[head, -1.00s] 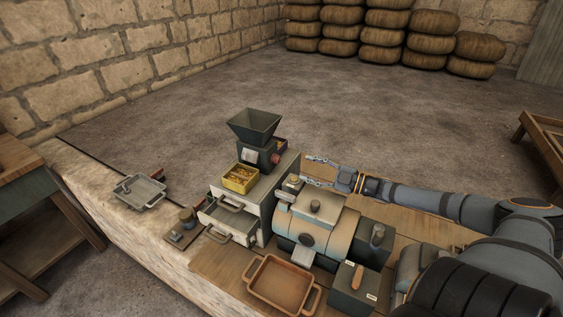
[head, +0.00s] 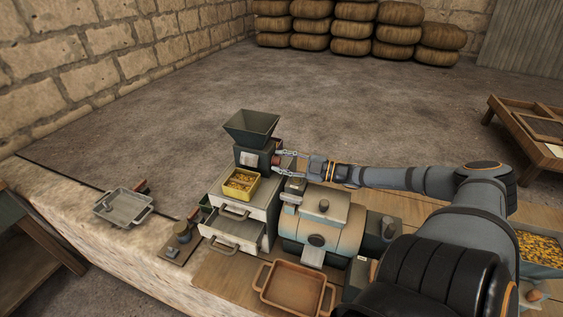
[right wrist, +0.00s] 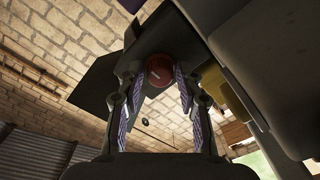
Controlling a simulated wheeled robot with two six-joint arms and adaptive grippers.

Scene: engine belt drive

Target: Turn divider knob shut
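The divider knob (head: 276,159) is a small red knob on the right side of the dark hopper machine (head: 252,138). In the right wrist view the round red knob (right wrist: 158,69) sits between the tips of my right gripper (right wrist: 157,80), with a gap visible at its sides. In the head view my right gripper (head: 287,161) reaches in from the right, with its fingertips at the knob. Its fingers are spread. I cannot tell whether either finger touches the knob. My left gripper is in neither view.
A yellow box (head: 240,184) with golden contents stands in front of the hopper on a pale drawer cabinet (head: 222,204). A rounded tan-and-blue drum (head: 323,222) stands right of it. A brown tray (head: 293,287) is in front and a grey tray (head: 124,206) at left.

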